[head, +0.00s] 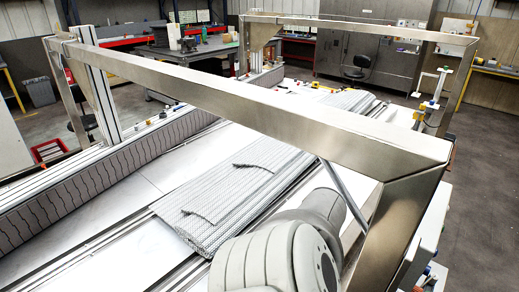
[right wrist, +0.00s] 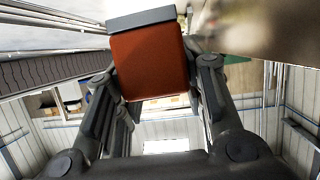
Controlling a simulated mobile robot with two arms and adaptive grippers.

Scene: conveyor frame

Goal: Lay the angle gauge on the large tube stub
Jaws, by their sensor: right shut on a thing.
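In the right wrist view my right gripper (right wrist: 157,72) is shut on a red-brown block with a grey strip along its far edge, which I take for the angle gauge (right wrist: 150,58). One finger lies on each side of the block. In the head view the gauge and the right gripper's fingers do not show; only a grey arm of mine fills the bottom right. I cannot make out the large tube stub in either view. My left gripper is not in view.
A metal frame (head: 250,104) spans the conveyor, its near corner post close to my arm. Grey ribbed matting (head: 215,205) lies on the conveyor bed (head: 110,190). A blurred tan surface (right wrist: 275,28) is close at the wrist view's upper right. Open floor (head: 490,170) lies at right.

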